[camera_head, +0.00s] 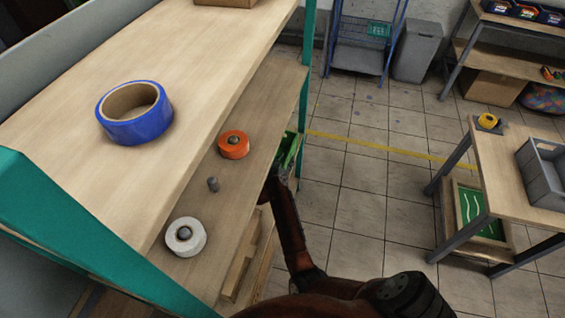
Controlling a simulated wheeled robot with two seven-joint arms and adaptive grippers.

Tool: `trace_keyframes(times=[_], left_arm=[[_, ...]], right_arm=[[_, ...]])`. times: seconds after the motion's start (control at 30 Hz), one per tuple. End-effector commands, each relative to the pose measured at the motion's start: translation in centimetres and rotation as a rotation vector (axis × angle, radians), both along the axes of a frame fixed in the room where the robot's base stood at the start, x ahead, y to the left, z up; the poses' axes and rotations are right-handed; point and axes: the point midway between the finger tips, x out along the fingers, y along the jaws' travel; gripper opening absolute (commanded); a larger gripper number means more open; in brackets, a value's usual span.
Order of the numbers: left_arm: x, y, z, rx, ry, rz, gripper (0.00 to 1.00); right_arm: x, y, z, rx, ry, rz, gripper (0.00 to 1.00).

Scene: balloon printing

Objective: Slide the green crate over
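A small part of the green crate (291,146) shows at the right edge of the shelving, beside the teal upright and below the shelf that carries the tape rolls. Most of the crate is hidden by the shelf and my arm. My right arm reaches up from the bottom of the view, and my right gripper (280,169) is at the near side of the crate. It looks very close to the crate, but I cannot tell whether it touches. Its fingers are dark and partly hidden, so their opening does not show. My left gripper is out of view.
A blue tape roll (139,127) lies on the top shelf. A table with a grey bin (545,171) stands at right. Tiled floor (365,165) between is clear.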

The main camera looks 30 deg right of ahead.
Motion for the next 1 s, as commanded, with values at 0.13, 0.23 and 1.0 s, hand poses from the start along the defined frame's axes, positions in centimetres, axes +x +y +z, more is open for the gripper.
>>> trace_keyframes(times=[0.13, 0.23, 1.0], left_arm=[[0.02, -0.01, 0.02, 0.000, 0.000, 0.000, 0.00], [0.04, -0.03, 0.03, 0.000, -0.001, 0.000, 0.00], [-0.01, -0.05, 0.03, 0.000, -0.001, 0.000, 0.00]], right_arm=[[0.03, -0.03, 0.10, 0.000, -0.002, 0.001, 0.28], [0.03, -0.02, 0.10, 0.001, -0.001, 0.001, 0.28], [0.00, 0.03, -0.01, 0.001, 0.001, 0.000, 0.00]])
